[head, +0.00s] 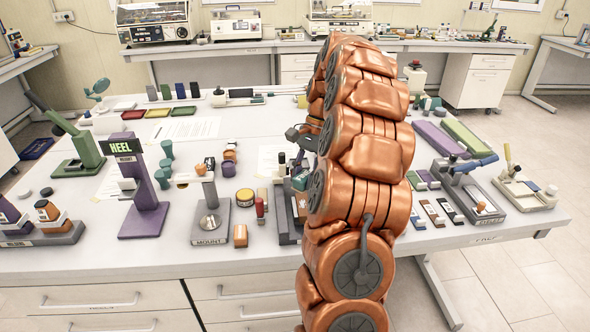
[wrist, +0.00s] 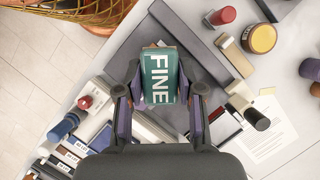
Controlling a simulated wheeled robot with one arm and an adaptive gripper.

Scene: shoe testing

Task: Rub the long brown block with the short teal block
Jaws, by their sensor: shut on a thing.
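The short teal block (wrist: 160,75), marked "FINE" in white, is between the two fingers of my gripper (wrist: 160,100) in the wrist view. My gripper is shut on it. In the head view the teal block (head: 300,183) shows in part to the left of my copper-coloured arm, over a dark grey holder (head: 285,222). This holder (wrist: 215,55) also lies under the block in the wrist view. I cannot clearly make out the long brown block; the teal block, the fingers and my arm cover much of the holder. Whether the blocks touch cannot be told.
A beige block (wrist: 235,54), a red cylinder (wrist: 222,15) and a yellow tin (wrist: 259,38) stand close to the holder. A small orange-brown block (head: 240,236) lies near the table's front edge. The MOUNT stand (head: 211,222) and purple HEEL stand (head: 143,190) are left.

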